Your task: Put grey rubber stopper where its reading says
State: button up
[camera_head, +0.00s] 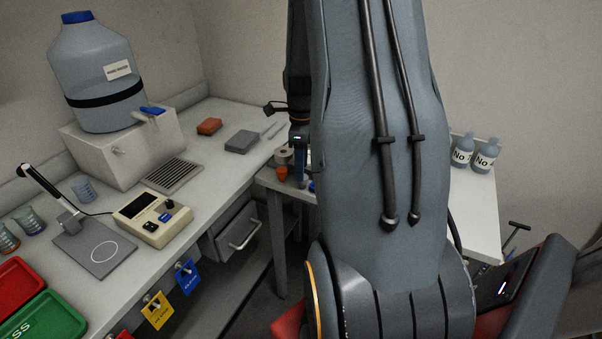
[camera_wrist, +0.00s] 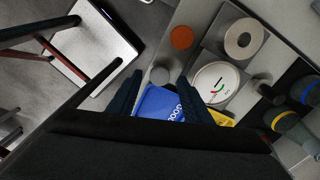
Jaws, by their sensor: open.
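My gripper (camera_wrist: 159,78) is open, its two dark fingers apart above the side table in the wrist view. A small round grey piece (camera_wrist: 160,75), which looks like the grey rubber stopper, shows between the fingertips; I cannot tell whether they touch it. A white round dial (camera_wrist: 215,82) with red and green marks is to the right. In the head view my gripper (camera_head: 300,180) is partly hidden by my arm, and the grey stopper cannot be made out.
An orange round piece (camera_wrist: 182,37) and a pale ring (camera_wrist: 245,38) are close by. The bench has a beige instrument with a display (camera_head: 152,215), a red tray (camera_head: 20,290) and a green tray (camera_head: 45,322). Two labelled bottles (camera_head: 474,153) stand at the right.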

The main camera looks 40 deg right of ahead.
notch_tip(320, 180, up, 9)
jog(key=b, duration=0.2)
jog(key=s+a+f+n, duration=0.1)
jog(key=s+a+n, duration=0.2)
jog(key=a+n, duration=0.6)
jog(key=s+a+f+n, duration=0.2)
jog(key=s+a+n, duration=0.1)
jog(key=a+n, duration=0.6)
jog(key=s+a+f+n+t, duration=0.1)
jog(key=s+a+n, duration=0.2)
jog(key=a+n, duration=0.7)
jog(key=shift+s+f, duration=0.3)
jog(key=shift+a, duration=0.1)
